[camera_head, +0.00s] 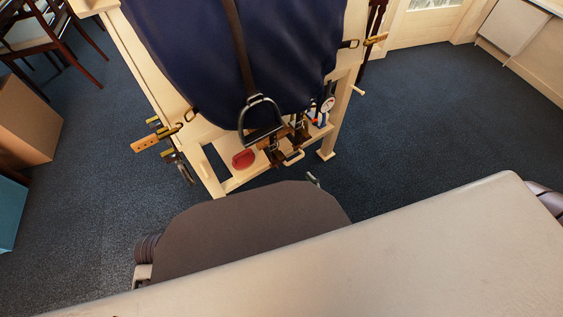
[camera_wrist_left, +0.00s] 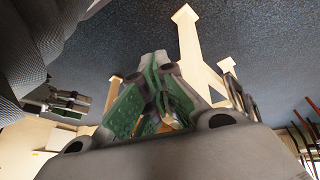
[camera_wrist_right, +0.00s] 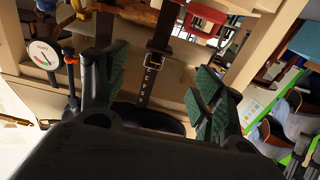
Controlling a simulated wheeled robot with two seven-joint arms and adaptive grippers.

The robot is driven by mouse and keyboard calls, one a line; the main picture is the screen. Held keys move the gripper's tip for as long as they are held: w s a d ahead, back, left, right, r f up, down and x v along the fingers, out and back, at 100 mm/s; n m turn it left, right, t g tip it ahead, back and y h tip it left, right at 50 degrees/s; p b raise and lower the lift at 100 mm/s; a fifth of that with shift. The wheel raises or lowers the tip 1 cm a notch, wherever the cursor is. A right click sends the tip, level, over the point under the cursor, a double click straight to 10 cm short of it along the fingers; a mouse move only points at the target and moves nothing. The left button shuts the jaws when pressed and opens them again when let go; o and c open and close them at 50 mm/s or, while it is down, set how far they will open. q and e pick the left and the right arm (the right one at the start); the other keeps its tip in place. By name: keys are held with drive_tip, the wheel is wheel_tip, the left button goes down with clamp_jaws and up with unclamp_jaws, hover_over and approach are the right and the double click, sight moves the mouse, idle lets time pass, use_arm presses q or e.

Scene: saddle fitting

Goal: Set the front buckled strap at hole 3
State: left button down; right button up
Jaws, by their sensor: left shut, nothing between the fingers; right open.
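A dark brown strap (camera_wrist_right: 144,92) with a metal buckle (camera_wrist_right: 153,62) and a row of holes shows in the right wrist view. My right gripper (camera_wrist_right: 160,68) is open, and the buckle shows between its green-padded fingers without visible contact. Which hole the buckle pin sits in is too small to tell. In the head view, two dark buckled straps (camera_head: 277,155) hang below the stirrup; I cannot tell which is the front one. A small tip of my right gripper (camera_head: 312,180) shows below them, mostly hidden. My left gripper (camera_wrist_left: 160,70) is shut and empty in the left wrist view.
A dark blue pad (camera_head: 235,50) covers the pale wooden stand (camera_head: 335,120). A metal stirrup (camera_head: 260,115) hangs at its near end. A round dial gauge (camera_wrist_right: 43,55) is beside the strap. A red disc (camera_head: 243,158) lies low on the stand. Open carpet lies right.

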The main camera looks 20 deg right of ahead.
sight(282, 160)
drive_tip(key=b+x, duration=0.3)
drive_tip(key=x, duration=0.9)
drive_tip(key=shift+w+a+b, duration=0.1)
drive_tip(key=shift+w+b, duration=0.15)
drive_tip(key=shift+b, duration=0.05)
use_arm(q)
wheel_tip(282, 160, down, 8)
drive_tip(key=d+t+h, duration=0.1)
drive_tip(key=shift+w+d+n+t, duration=0.25)
drive_tip(key=shift+d+n+t, duration=0.05)
drive_tip(key=shift+d+n, duration=0.1)
drive_tip(key=shift+r, duration=0.2)
use_arm(e)
drive_tip(key=c, duration=1.5)
